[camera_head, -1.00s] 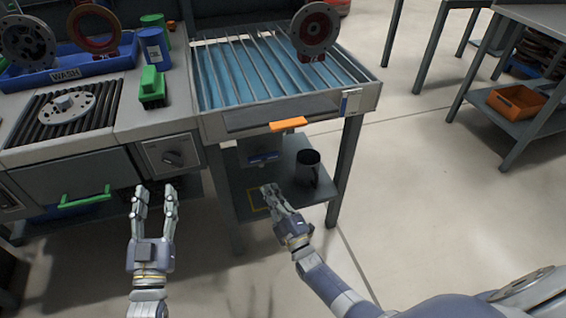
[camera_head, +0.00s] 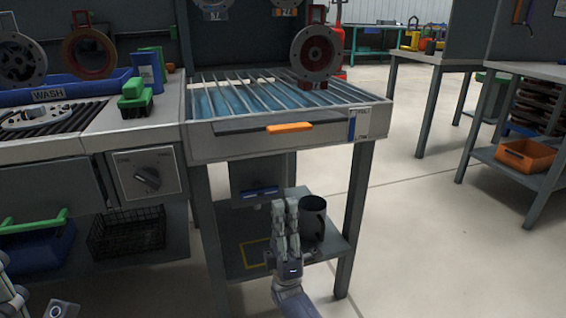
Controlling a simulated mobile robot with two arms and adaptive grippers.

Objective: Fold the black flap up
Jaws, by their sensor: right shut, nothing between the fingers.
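The black flap (camera_head: 235,126) is a dark strip along the front edge of the rack table, with an orange handle (camera_head: 290,127) on it. It looks about level with the table's front rail. My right gripper (camera_head: 285,204) points up, below and in front of the flap, apart from it. Its fingers are together with nothing between them. Part of my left gripper (camera_head: 10,290) shows at the lower left edge; the rest is cut off.
The rack table's legs flank that shelf. A wash counter (camera_head: 110,130) stands to the left.

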